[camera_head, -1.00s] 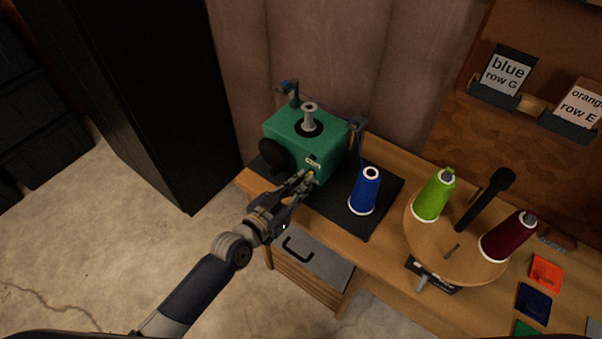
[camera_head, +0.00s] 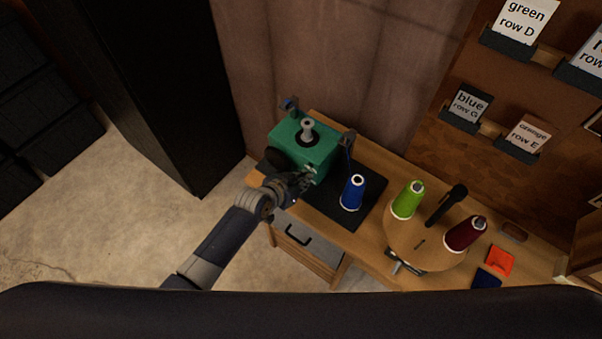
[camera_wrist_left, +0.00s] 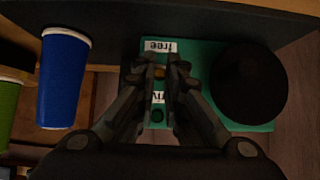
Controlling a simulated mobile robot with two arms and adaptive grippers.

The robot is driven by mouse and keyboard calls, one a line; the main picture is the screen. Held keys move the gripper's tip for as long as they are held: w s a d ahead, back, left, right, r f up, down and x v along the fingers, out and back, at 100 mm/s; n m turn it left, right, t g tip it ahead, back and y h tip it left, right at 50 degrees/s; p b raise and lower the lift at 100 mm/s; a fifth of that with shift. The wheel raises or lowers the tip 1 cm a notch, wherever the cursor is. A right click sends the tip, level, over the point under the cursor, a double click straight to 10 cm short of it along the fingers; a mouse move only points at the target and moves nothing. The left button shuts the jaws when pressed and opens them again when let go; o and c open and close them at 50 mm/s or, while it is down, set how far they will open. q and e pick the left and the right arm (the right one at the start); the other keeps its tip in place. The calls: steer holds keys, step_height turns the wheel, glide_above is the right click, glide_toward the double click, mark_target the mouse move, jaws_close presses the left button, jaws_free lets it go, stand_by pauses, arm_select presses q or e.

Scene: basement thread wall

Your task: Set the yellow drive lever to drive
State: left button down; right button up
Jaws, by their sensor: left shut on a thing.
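The green machine (camera_head: 318,163) stands on a dark mat on the bench. In the left wrist view its green face (camera_wrist_left: 204,62) carries a "free" label (camera_wrist_left: 160,46) and a partly covered "drive" label (camera_wrist_left: 158,97), both upside down. The yellow drive lever (camera_wrist_left: 159,72) shows as a small yellow-orange spot between the labels. My left gripper (camera_head: 306,178) is at the machine's front face. In the left wrist view its fingertips (camera_wrist_left: 159,70) are on either side of the lever, shut on it. The fingers hide part of the face. My right gripper is not in view.
A blue thread cone (camera_head: 353,191) stands on the mat (camera_head: 331,211) just right of the machine. Green (camera_head: 408,200) and dark red (camera_head: 464,235) cones stand on a round wooden stand (camera_head: 418,247). A tall black cabinet (camera_head: 165,90) is at left; open floor lies before it.

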arm_select(q)
steer(key=shift+w+d+r+g+y+p, duration=0.2)
steer(key=shift+r+g+y+p, duration=0.3)
steer(key=shift+g+p, duration=0.45)
steer(key=shift+f, duration=0.1)
steer(key=c, duration=1.7)
jaws_free()
steer(key=v, duration=1.2)
steer(key=shift+s+d, duration=0.1)
steer(key=shift+f, duration=0.1)
